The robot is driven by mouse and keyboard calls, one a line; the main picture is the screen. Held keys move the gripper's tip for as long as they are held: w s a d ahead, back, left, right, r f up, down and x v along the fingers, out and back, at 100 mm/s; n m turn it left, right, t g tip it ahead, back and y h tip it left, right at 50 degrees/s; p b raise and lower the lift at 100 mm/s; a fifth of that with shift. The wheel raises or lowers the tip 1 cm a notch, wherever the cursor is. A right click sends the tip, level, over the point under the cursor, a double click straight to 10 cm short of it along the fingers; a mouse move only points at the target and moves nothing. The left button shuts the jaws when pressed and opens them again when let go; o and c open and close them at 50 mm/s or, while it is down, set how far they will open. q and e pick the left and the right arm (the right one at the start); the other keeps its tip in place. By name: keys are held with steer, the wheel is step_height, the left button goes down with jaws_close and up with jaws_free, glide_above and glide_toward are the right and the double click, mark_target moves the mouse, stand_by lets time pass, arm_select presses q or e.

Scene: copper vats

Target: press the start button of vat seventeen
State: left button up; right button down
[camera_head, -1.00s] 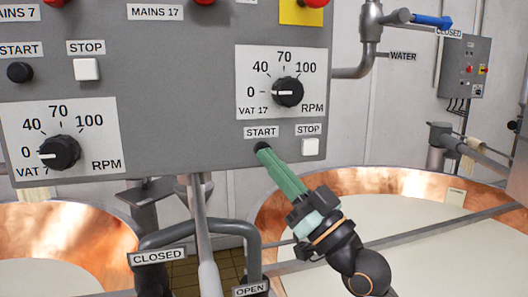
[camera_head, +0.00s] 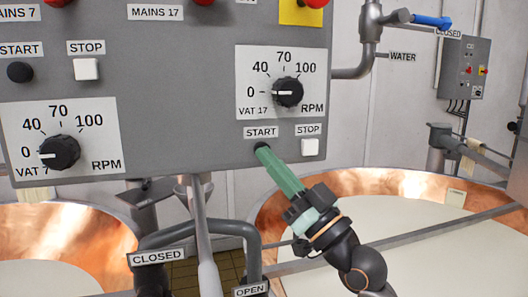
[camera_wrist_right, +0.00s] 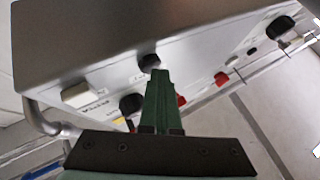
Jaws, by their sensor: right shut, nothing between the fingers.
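The vat 17 start button (camera_head: 261,146) is a small black knob under its START label on the grey control panel (camera_head: 190,130). In the head view my right gripper (camera_head: 264,151) covers most of it. The gripper's green fingers are shut and empty, their tips at the button. In the right wrist view the black button (camera_wrist_right: 149,61) shows just beyond the fingertips (camera_wrist_right: 158,74). I cannot tell whether the tips touch it or whether it is pressed in. The white STOP button (camera_head: 310,147) is to its right. My left gripper is not in view.
The VAT 17 RPM dial (camera_head: 288,92) is above, its pointer at 0. The other vat's dial (camera_head: 60,153) and black start button (camera_head: 20,72) are at left. Pipes with a CLOSED label (camera_head: 157,257) run below the panel. Copper vats (camera_head: 345,182) stand behind.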

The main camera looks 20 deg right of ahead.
steer(key=shift+s+p, duration=0.35)
steer(key=shift+s, duration=0.55)
steer(key=s+p, duration=0.1)
steer(key=s, duration=0.4)
steer(key=shift+d, duration=0.1)
stand_by(0.4)
